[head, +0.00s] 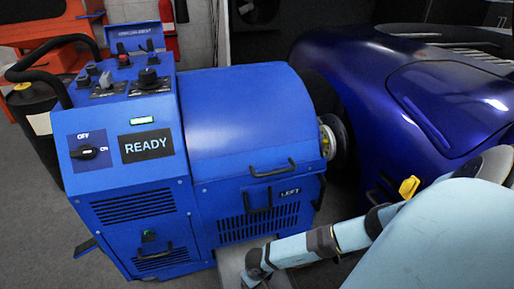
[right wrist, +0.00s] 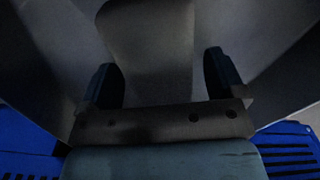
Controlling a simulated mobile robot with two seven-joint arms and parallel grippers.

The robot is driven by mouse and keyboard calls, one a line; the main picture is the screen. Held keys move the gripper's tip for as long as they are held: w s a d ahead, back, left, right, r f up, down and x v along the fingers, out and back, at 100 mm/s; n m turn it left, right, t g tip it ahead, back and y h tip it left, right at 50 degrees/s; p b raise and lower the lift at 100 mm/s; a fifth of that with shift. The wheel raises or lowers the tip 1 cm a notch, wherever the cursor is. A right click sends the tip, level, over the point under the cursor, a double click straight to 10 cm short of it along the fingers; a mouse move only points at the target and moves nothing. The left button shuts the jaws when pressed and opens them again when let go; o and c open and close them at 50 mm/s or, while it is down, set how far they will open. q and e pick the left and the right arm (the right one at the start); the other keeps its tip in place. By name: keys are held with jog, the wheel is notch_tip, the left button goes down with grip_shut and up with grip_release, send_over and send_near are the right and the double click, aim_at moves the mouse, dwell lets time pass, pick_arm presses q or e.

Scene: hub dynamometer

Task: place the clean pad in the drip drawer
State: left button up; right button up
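My right arm comes in from the right in the head view, and its wrist end (head: 256,268) is low beside the front of the blue machine; its fingertips are hidden there. In the right wrist view my right gripper (right wrist: 163,82) has its two dark fingers wide apart. A dim grey shape (right wrist: 148,35) lies beyond and between them; I cannot tell what it is, and no grip on it shows. A grey flat-edged thing (head: 231,262), possibly the drip drawer, sticks out at the machine's foot, partly behind the wrist. I cannot make out the clean pad. My left gripper is not in view.
The blue machine (head: 240,110) has a READY display (head: 146,145), an OFF/ON knob (head: 88,152) and a black handle (head: 272,168). A dark blue car (head: 400,90) stands close on the right. Grey floor (head: 40,215) is clear at left.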

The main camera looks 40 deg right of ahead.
notch_tip(320, 180, up, 4)
jog(key=shift+f+p, duration=0.25)
jog(key=shift+p, duration=0.75)
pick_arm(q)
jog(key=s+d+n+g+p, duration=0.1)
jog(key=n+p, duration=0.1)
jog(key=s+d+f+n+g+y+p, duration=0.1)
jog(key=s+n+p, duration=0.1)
pick_arm(e)
notch_tip(320, 180, up, 9)
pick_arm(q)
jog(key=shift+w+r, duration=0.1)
pick_arm(e)
jog(key=shift+f, duration=0.1)
